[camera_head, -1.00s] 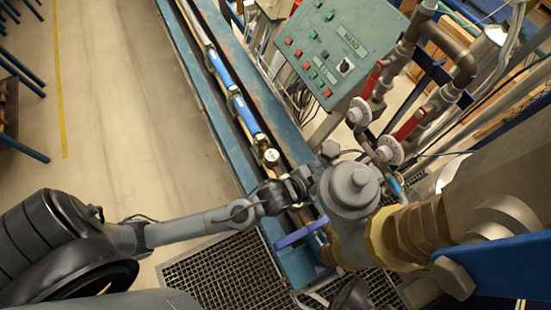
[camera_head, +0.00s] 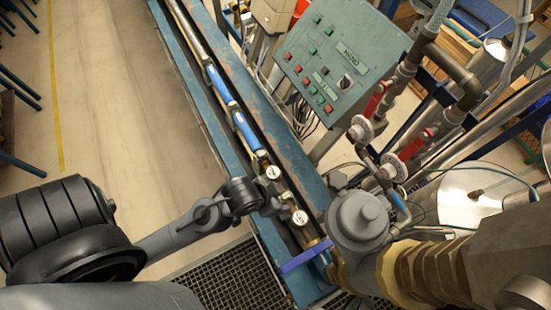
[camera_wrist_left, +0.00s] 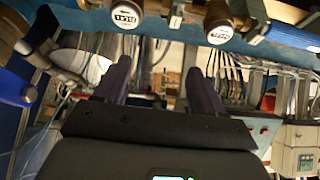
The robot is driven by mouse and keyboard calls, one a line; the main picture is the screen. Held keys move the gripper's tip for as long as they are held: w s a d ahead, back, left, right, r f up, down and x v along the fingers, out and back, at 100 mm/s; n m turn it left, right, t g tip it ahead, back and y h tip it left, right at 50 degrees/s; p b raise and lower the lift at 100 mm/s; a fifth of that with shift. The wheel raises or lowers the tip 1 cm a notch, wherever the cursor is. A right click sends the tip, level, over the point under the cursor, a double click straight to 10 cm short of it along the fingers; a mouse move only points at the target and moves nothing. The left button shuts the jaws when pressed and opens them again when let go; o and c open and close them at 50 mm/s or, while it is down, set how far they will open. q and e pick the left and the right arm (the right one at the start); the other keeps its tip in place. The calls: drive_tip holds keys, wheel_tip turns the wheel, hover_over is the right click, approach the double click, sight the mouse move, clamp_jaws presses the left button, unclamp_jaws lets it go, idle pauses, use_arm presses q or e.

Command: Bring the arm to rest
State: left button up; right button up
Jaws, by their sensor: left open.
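My left arm comes in from the left in the head view, its dark wrist beside the blue bench rail (camera_head: 210,110). My left gripper (camera_head: 272,206) is small and dark there, near two round white-faced meters, a farther one (camera_head: 273,172) and a nearer one (camera_head: 300,217). In the left wrist view the gripper (camera_wrist_left: 161,82) has its two dark fingers apart with nothing between them. The two meters, one at the left (camera_wrist_left: 125,15) and one at the right (camera_wrist_left: 219,32), show beyond the fingertips, apart from them. My right gripper is not in view.
A green control panel (camera_head: 340,62) stands behind the rail. Red-handled valves (camera_head: 375,100) and pipes fill the right side. A large grey round fitting (camera_head: 360,216) stands close right of my gripper. A blue lever (camera_head: 305,256) crosses the rail. Open floor (camera_head: 110,120) lies left.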

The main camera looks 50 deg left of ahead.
use_arm(q)
drive_tip(key=shift+s+a, duration=0.2)
drive_tip(key=shift+s, duration=0.05)
drive_tip(key=s, duration=0.1)
drive_tip(key=s+a+g, duration=0.1)
drive_tip(key=s, duration=0.1)
drive_tip(key=s+a+g, duration=0.1)
drive_tip(key=shift+s+a+n+y, duration=0.2)
drive_tip(key=shift+n+y, duration=0.1)
drive_tip(key=shift+n, duration=0.1)
idle(0.5)
